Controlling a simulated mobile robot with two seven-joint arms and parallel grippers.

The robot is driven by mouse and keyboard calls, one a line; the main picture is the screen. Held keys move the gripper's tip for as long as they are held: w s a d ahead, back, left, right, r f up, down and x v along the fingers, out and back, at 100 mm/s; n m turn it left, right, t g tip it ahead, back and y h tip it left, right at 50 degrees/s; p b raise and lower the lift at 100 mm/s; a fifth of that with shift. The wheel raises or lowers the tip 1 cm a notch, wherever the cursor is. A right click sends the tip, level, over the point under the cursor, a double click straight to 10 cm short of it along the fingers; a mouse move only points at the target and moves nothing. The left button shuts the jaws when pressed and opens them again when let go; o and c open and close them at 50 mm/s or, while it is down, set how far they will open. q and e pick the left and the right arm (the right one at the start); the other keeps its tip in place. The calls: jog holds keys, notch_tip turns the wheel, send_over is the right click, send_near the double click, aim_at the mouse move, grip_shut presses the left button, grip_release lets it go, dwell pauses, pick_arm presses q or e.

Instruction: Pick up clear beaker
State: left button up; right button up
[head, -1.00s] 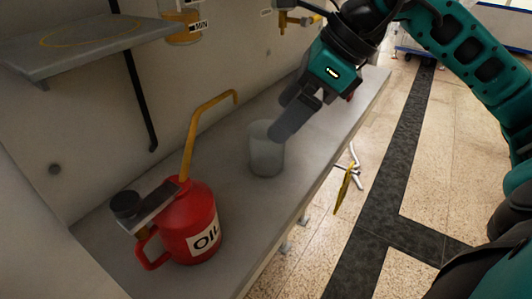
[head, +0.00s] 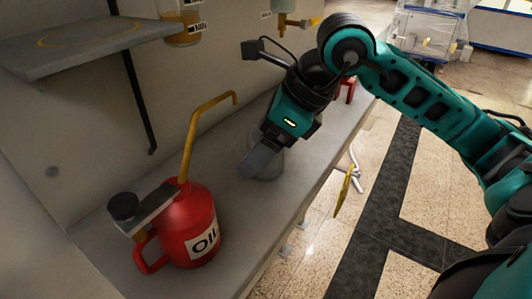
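The clear beaker (head: 272,165) stands upright on the grey bench ledge, right of the oil can. My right gripper (head: 256,166) comes down over it from above and hides most of it. Only part of the beaker's right side and base shows. The gripper fingers overlap the beaker in the head view, and I cannot tell whether they are around it, touching it or in front of it. Their opening is not visible. My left gripper is not in view.
A red oil can (head: 190,228) with a tall yellow spout stands left of the beaker. A grey shelf (head: 90,45) juts out at upper left. A red object (head: 346,90) sits behind my arm. The bench's right edge drops to the floor, where a yellow-tipped item (head: 343,190) hangs.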

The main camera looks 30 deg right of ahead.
jog(key=c, duration=0.8)
jog(key=shift+c, duration=0.2)
jog(key=shift+r, duration=0.1)
